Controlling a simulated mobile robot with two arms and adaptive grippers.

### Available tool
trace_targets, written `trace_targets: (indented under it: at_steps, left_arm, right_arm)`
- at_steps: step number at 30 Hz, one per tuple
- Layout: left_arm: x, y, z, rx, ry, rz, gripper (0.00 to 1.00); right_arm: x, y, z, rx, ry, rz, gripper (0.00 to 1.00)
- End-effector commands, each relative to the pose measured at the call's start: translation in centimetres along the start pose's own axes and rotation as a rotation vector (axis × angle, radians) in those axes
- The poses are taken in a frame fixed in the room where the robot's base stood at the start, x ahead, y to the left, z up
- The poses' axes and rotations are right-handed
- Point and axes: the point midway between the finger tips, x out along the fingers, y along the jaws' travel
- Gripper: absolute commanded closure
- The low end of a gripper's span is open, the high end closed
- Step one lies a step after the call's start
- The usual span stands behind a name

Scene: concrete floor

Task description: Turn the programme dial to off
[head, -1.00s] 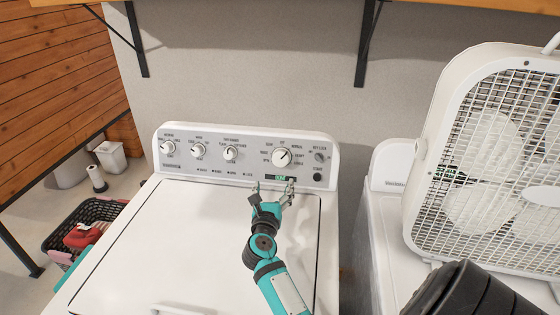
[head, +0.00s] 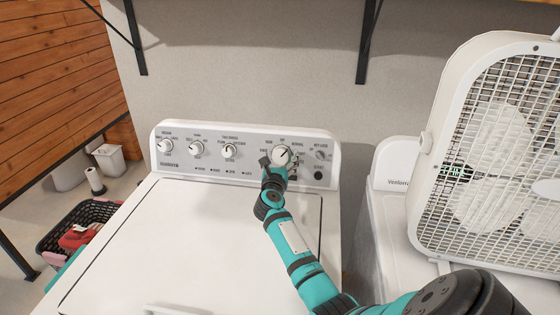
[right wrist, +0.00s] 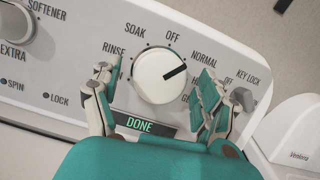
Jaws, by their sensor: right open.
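The programme dial (head: 281,155) is a round white knob at the right of the washer's control panel; it also shows in the right wrist view (right wrist: 158,76). Its dark pointer line points right and slightly up, near NORMAL, away from the OFF label (right wrist: 173,37). A green DONE display (right wrist: 144,124) sits below it. My right gripper (head: 281,162) is open at the panel. In the right wrist view its fingers (right wrist: 152,95) stand on either side of the dial, with visible gaps. My left gripper is out of view.
Several smaller knobs (head: 197,149) line the panel's left. A key lock knob (head: 320,155) and a dark start button (head: 318,175) are close on the right. A white box fan (head: 432,190) stands on the neighbouring machine. The washer lid (head: 170,240) is clear.

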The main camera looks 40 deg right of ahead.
Motion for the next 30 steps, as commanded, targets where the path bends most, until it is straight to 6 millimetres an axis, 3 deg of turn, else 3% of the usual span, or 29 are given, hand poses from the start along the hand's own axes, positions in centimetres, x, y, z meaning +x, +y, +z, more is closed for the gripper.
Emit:
trace_targets:
  at_steps: [2,15,23,30]
  left_arm:
    - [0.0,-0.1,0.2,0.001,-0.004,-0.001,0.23]
    - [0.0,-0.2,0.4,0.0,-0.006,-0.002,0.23]
    - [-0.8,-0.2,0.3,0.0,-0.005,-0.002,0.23]
    - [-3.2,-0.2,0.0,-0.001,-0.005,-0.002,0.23]
  right_arm:
    - [0.0,0.0,0.0,0.0,0.0,0.0,0.23]
    - [0.0,0.0,0.0,0.0,0.0,0.0,0.8]
    - [-0.1,-0.1,0.1,-0.031,0.002,0.008,0.8]
    - [-0.1,-0.2,0.5,-0.153,0.003,0.048,0.8]
